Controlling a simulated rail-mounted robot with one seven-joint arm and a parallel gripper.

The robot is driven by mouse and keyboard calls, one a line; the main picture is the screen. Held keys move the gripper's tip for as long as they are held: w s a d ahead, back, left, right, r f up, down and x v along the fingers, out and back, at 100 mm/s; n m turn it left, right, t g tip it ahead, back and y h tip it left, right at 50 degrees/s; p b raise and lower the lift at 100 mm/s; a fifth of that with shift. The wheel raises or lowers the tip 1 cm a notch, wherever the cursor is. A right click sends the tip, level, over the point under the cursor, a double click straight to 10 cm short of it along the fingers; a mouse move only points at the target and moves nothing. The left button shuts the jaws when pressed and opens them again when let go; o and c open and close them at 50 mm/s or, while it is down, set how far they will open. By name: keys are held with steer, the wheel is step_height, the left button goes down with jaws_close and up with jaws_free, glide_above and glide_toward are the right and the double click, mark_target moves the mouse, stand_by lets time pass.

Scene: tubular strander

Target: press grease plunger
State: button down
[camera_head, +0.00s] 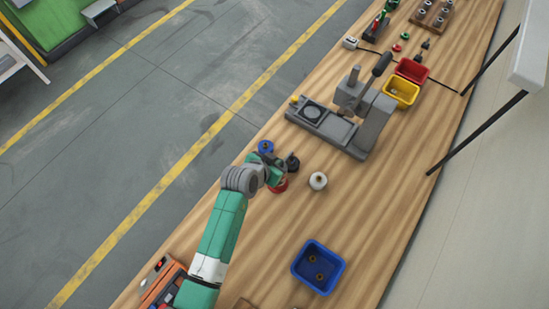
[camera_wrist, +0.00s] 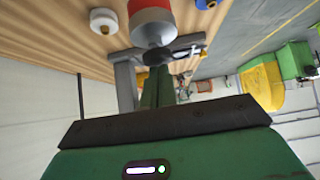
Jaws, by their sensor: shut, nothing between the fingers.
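A round piece with a red band and a grey metal end (camera_wrist: 152,22) is at the top of the wrist view, right at my fingertips. I take it for the grease plunger. In the head view its red part (camera_head: 279,187) shows on the wooden bench, partly hidden by my wrist. My gripper (camera_wrist: 158,56) is shut and empty, close to the metal end; I cannot tell whether they touch. In the head view the gripper is at the end of my green arm, among small round pieces, with its fingertips hard to make out.
A white round piece (camera_head: 318,181) stands just right, a blue one (camera_head: 265,146) just beyond. A blue bin (camera_head: 319,267) holds small brown parts. A grey lever press (camera_head: 350,115) stands farther along, with yellow (camera_head: 401,91) and red (camera_head: 412,70) bins beside it. Bare bench separates them.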

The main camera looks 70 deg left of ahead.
step_height(320, 180, up, 5)
steer(key=p, duration=0.4)
steer(key=shift+s+f, duration=0.1)
steer(key=shift+f, duration=0.05)
steer(key=b+v, duration=0.1)
steer(key=v, duration=0.8)
steer(key=shift+s+d, duration=0.2)
steer(key=shift+s, duration=0.05)
